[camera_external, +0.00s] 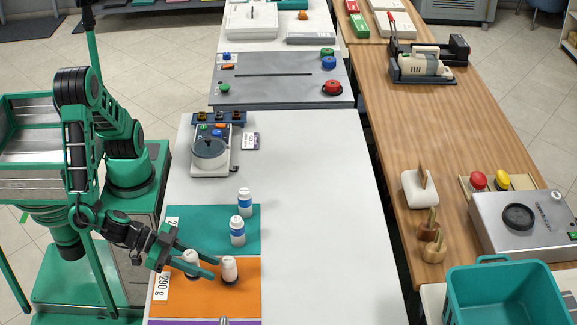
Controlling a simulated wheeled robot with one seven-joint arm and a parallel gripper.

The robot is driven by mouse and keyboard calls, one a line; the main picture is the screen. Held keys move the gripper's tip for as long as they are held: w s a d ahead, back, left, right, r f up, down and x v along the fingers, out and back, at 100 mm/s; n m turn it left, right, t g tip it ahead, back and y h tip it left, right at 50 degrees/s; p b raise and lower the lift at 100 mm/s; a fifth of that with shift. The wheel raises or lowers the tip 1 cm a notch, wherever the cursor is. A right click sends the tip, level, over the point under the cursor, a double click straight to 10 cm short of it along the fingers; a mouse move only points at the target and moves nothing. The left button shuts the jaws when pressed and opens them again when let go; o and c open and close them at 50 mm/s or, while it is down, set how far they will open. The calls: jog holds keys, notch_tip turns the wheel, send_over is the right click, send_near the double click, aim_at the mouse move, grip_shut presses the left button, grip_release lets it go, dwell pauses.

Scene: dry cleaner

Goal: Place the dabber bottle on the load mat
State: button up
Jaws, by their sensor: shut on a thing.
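My gripper (214,269) reaches in from the left over the orange mat (215,304). Two white bottles with blue bands, one nearer (238,232) and one farther (245,203), stand on the teal mat (190,233). I cannot tell from markings which bottle is the dabber bottle or which mat is the load mat.
A purple mat (200,322) shows at the bottom edge. A "290 g" card (162,287) lies at the orange mat's left edge. A round-topped device (209,150) stands farther back. The white table's right half (320,220) is clear. A teal bin (505,295) is at lower right.

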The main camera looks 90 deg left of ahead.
jog(key=d+f, duration=0.2)
jog(key=d, duration=0.1)
jog(key=shift+s, duration=0.4)
jog(key=shift+f, duration=1.9)
jog(key=shift+f, duration=0.1)
jog(key=o, duration=1.1)
jog(key=v, duration=1.2)
jog(key=shift+a, duration=0.1)
